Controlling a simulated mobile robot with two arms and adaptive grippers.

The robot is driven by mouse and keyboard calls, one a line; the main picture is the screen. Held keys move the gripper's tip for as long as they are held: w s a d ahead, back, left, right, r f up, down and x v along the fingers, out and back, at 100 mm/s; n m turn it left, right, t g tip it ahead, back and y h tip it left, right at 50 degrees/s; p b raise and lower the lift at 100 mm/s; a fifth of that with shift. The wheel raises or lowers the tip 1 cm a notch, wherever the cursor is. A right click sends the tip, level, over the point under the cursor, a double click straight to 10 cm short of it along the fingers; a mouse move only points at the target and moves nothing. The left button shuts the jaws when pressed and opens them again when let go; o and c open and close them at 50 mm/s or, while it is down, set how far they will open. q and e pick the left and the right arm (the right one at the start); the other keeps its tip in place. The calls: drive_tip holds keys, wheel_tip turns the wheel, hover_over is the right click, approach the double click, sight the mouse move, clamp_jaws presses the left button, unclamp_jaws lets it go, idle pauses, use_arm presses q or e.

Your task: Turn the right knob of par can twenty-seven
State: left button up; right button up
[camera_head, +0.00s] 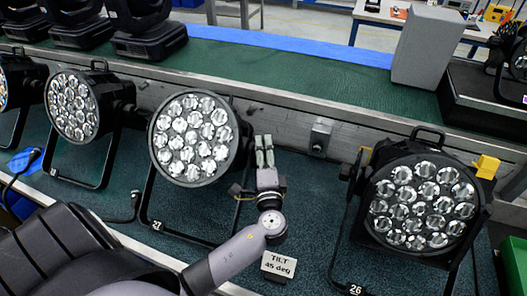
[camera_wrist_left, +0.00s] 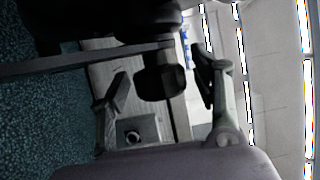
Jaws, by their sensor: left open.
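Par can 27 (camera_head: 195,137) is a round black lamp with many clear lenses, standing in its yoke with the tag "27" (camera_head: 157,225) at the foot. My left gripper (camera_head: 264,142) is just to the right of it, with its fingers pointing away towards the back wall. In the left wrist view, the open fingers (camera_wrist_left: 161,66) stand on either side of a dark knob (camera_wrist_left: 160,84) on the yoke bar. I cannot tell whether either finger touches it. In the head view this knob is mostly hidden by my gripper. My right gripper is not in view.
Par can 26 (camera_head: 420,205) stands to the right, with a yellow block (camera_head: 487,167) beside it. A "TILT 45 deg" sign (camera_head: 279,264) stands near my forearm. A metal wall box (camera_head: 320,136) is behind the gripper. Another par can (camera_head: 75,107) is at left.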

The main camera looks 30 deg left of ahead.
use_arm(q)
drive_tip(key=shift+c, duration=0.4)
drive_tip(key=c, duration=1.1)
drive_tip(key=shift+r+p, duration=0.15)
drive_tip(key=shift+p, duration=0.55)
drive_tip(key=g+h+p, duration=0.1)
drive_tip(key=g+p, duration=0.1)
drive_tip(key=p, duration=0.4)
drive_tip(key=m+g+h+p, duration=0.1)
drive_tip(key=g+p, duration=0.1)
drive_tip(key=p, duration=0.4)
drive_tip(key=m+g+h+p, duration=0.1)
drive_tip(key=h+p, duration=0.1)
drive_tip(key=p, duration=0.5)
drive_tip(key=shift+r+g, duration=0.4)
drive_tip(key=shift+f+m+g+h+p, duration=0.3)
drive_tip(key=shift+g+p, duration=0.3)
drive_tip(key=shift+p, duration=0.05)
drive_tip(key=shift+f+g+h, duration=0.15)
drive_tip(key=shift+g+h, duration=0.15)
drive_tip(key=shift+g, duration=0.4)
drive_tip(key=shift+m+g+h, duration=0.5)
drive_tip(key=shift+g, duration=0.7)
